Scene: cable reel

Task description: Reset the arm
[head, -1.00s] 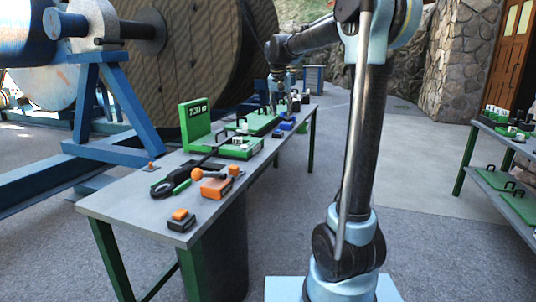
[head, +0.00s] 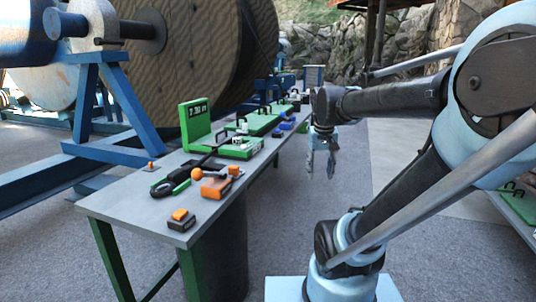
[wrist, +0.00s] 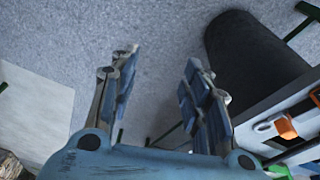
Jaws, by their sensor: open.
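My gripper (head: 321,163) hangs from my arm in the head view, fingers pointing down. It is beside the right edge of the grey workbench (head: 133,206), over the paved ground and apart from the bench. In the wrist view my gripper (wrist: 160,85) shows its two fingers spread with only grey ground between them. It is open and holds nothing.
The bench carries a green display stand (head: 196,125), an orange device (head: 216,187), a small orange-topped block (head: 181,219) and green trays. A dark cylinder (wrist: 258,60) stands under the bench. A large wooden reel (head: 200,50) is behind. Open ground lies right of the bench.

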